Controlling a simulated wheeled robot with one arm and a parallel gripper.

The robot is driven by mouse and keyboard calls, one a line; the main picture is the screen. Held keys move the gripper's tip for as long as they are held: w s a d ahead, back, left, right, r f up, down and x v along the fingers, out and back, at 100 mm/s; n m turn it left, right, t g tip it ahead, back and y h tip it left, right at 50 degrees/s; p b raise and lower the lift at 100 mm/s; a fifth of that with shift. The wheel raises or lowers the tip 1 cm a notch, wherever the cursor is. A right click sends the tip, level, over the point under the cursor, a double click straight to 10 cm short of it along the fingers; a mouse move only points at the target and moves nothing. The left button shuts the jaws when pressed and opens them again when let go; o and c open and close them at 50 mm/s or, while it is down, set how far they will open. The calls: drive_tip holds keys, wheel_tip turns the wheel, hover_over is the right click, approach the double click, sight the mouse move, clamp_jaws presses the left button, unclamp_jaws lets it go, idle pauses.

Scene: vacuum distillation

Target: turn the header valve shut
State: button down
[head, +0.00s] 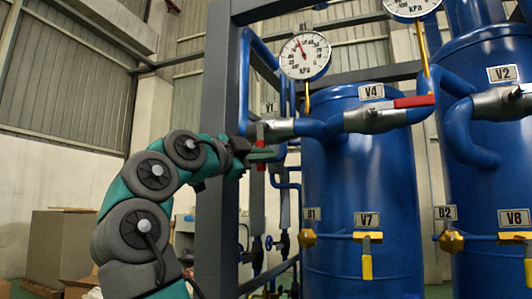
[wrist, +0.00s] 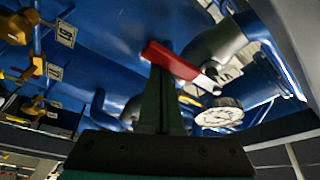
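The valve marked V1 has a silver body (head: 275,129) and a red lever (head: 260,133) that hangs down in the head view. My gripper (head: 262,155) is at this lever, its green fingers level across it, with red showing above and below them. In the wrist view the red lever (wrist: 172,61) crosses the fingertips of my gripper (wrist: 161,75), which look close together on it. The fingers hide part of the lever. No label in view reads header.
Valve V4 (head: 374,117), with a level red lever (head: 414,101), is to the right on the same blue pipe. A pressure gauge (head: 305,56) is above. A grey frame post (head: 214,150) stands close behind my arm. Blue tanks (head: 362,190) fill the right side.

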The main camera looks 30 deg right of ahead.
drive_tip(key=shift+w+a+f, duration=0.1)
drive_tip(key=shift+w+a, duration=0.15)
drive_tip(key=shift+w, duration=0.1)
idle(0.4)
drive_tip(key=s+a+b, duration=0.2)
drive_tip(key=s+a, duration=0.4)
drive_tip(key=a, duration=0.1)
drive_tip(key=shift+s, duration=0.35)
drive_tip(key=shift+d, duration=0.1)
idle(0.5)
